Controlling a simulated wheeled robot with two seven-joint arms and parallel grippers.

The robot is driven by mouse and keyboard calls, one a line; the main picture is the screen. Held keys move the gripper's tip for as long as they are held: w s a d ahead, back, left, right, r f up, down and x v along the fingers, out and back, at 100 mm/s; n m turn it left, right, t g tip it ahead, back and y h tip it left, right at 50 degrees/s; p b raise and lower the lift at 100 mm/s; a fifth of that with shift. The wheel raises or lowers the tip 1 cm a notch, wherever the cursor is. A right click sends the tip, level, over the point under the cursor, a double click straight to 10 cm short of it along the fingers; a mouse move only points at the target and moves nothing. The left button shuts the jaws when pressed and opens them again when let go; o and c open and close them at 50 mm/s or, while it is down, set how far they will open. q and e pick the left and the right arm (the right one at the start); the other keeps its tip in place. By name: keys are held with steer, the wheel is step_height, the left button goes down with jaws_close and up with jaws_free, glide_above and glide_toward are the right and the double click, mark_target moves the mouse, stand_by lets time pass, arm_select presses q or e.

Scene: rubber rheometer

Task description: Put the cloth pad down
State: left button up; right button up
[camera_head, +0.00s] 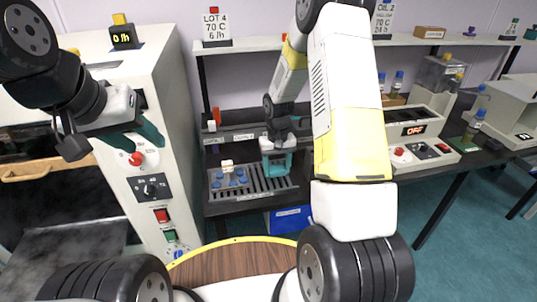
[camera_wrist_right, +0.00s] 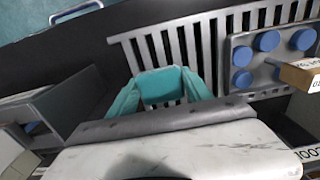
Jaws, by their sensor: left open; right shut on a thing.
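My right gripper (camera_head: 279,168) hangs over the slotted grey rack (camera_head: 255,190) on the dark bench. In the right wrist view its teal fingers (camera_wrist_right: 160,92) are shut on a teal cloth pad (camera_wrist_right: 162,84), close in colour to the fingers. The pad is above the rack's slats, which also show in that view (camera_wrist_right: 205,42). Whether the pad touches the slats is hard to tell. My left gripper (camera_head: 145,140) is open and empty, in front of the white cabinet (camera_head: 160,100).
A grey plate with several blue knobs (camera_head: 228,180) lies at the rack's left; it shows in the right wrist view (camera_wrist_right: 268,55) with a small tan block (camera_wrist_right: 300,75). A shelf (camera_head: 255,44) runs behind. A blue bin (camera_head: 290,218) sits below the bench.

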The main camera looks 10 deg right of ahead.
mark_target(277, 168)
steer(key=shift+f, duration=0.25)
steer(key=shift+s+f, duration=0.15)
steer(key=shift+f, duration=0.1)
steer(key=o, duration=1.6)
step_height(277, 168, up, 12)
steer(key=s+r+t+y, duration=0.1)
steer(key=s+r, duration=0.3)
steer(key=r, duration=0.4)
steer(key=s+r+t, duration=0.2)
steer(key=s+r, duration=0.3)
steer(key=r, duration=0.2)
steer(key=s+a+r+t, duration=0.1)
steer(key=s+r, duration=0.2)
steer(key=s, duration=0.4)
steer(key=s+a+r+t+y, duration=0.1)
steer(key=s+r+t, duration=0.1)
steer(key=s, duration=0.5)
steer(key=shift+s+r, duration=0.2)
steer(key=shift+r, duration=0.35)
steer(key=shift+a, duration=0.1)
